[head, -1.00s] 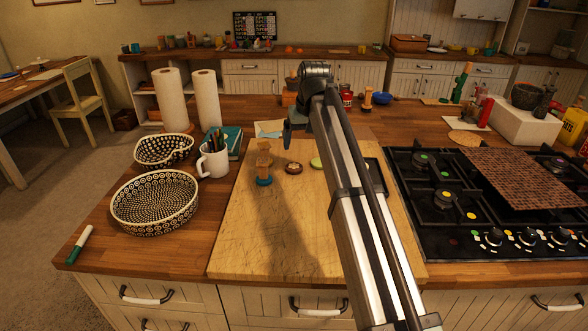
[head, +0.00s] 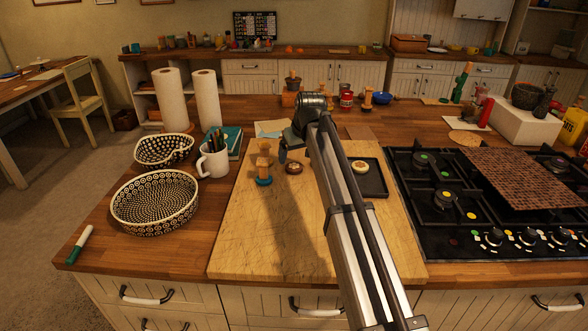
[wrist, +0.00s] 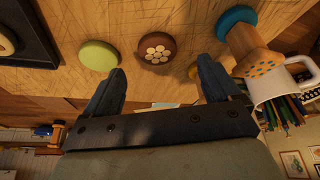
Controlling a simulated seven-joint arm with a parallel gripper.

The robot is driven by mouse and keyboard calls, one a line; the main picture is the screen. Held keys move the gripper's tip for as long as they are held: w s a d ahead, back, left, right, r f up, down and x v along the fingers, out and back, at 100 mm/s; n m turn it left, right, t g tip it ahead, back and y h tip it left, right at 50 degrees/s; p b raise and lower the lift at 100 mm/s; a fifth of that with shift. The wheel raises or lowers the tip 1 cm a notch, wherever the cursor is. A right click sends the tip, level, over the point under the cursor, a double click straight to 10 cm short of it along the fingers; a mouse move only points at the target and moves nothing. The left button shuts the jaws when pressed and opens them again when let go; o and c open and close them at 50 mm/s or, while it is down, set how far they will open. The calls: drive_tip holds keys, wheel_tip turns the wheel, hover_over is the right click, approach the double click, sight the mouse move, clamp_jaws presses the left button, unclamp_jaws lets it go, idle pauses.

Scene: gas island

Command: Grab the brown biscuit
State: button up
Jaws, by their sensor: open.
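The brown biscuit (head: 293,167) lies flat on the wooden board (head: 240,225). In the wrist view the brown biscuit (wrist: 157,48) is round and dark, with a cluster of pale dots on top. My gripper (head: 287,150) is just above and behind it in the head view. In the wrist view my gripper (wrist: 160,82) is open and empty, its two blue-grey fingers apart, with the biscuit beyond the tips and roughly centred between them. The fingers do not appear to touch it. My arm hides part of the board in the head view.
A green disc (wrist: 98,55) lies close beside the biscuit. A wooden piece with a blue base (head: 264,180) stands on its other side. A dark tray (head: 375,184) holds a pale round biscuit (head: 360,167). A white mug (head: 214,162) with pencils stands left. The board's front is clear.

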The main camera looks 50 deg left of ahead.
sight(294, 166)
drive_tip(key=shift+w+x, duration=0.15)
drive_tip(key=shift+x, duration=1.25)
drive_tip(key=shift+w+x, duration=0.1)
drive_tip(key=shift+x, duration=1.3)
drive_tip(key=shift+d, duration=0.1)
drive_tip(key=c, duration=1.1)
drive_tip(key=shift+r, duration=0.1)
drive_tip(key=shift+c, duration=0.2)
